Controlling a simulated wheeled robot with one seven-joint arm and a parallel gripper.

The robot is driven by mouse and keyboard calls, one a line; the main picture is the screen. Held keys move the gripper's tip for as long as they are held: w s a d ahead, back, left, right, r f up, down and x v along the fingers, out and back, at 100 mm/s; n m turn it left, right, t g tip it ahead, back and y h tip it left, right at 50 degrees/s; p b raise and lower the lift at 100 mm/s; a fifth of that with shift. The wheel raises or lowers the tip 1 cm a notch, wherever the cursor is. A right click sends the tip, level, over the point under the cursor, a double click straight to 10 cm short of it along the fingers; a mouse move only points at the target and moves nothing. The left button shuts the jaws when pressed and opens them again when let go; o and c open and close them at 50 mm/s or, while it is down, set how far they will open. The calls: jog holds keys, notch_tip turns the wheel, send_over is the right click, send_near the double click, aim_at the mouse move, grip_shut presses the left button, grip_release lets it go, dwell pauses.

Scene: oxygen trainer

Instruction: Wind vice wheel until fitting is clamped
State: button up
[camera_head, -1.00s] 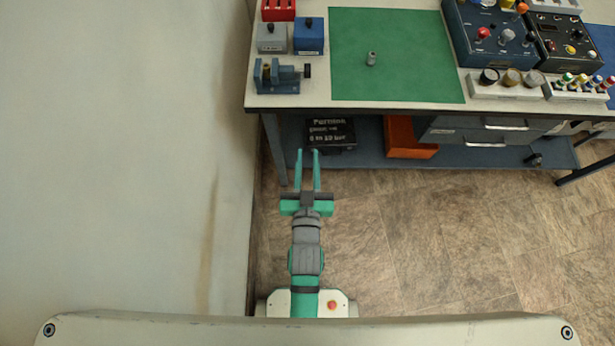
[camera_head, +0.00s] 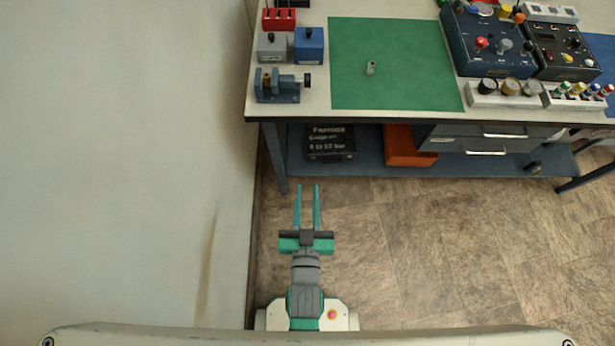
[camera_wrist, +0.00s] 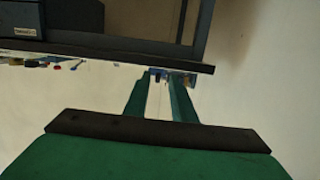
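The blue vice (camera_head: 277,86) stands near the front left corner of the bench top in the head view. Its dark wheel (camera_head: 307,81) is at its right end. A brassy piece shows between the vice jaws, too small to tell if it is gripped. A small grey cylindrical fitting (camera_head: 371,68) stands on the green mat (camera_head: 400,80). My gripper (camera_head: 307,190) is open and empty, over the floor in front of the bench, apart from the vice. Its two green fingers also show in the wrist view (camera_wrist: 160,85), with the bench upside down beyond them.
The bench (camera_head: 380,116) has a lower shelf with a black case (camera_head: 330,143) and an orange box (camera_head: 408,146). Small grey (camera_head: 272,46) and blue (camera_head: 309,45) boxes stand behind the vice. Control boxes (camera_head: 485,45) stand at right. A wall (camera_head: 150,150) is close on the left.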

jog(key=t, duration=0.1)
send_near(307, 83)
jog(key=w, duration=1.1)
jog(key=shift+w+d+f, duration=0.1)
jog(key=shift+w+f, duration=0.05)
jog(key=shift+w, duration=0.25)
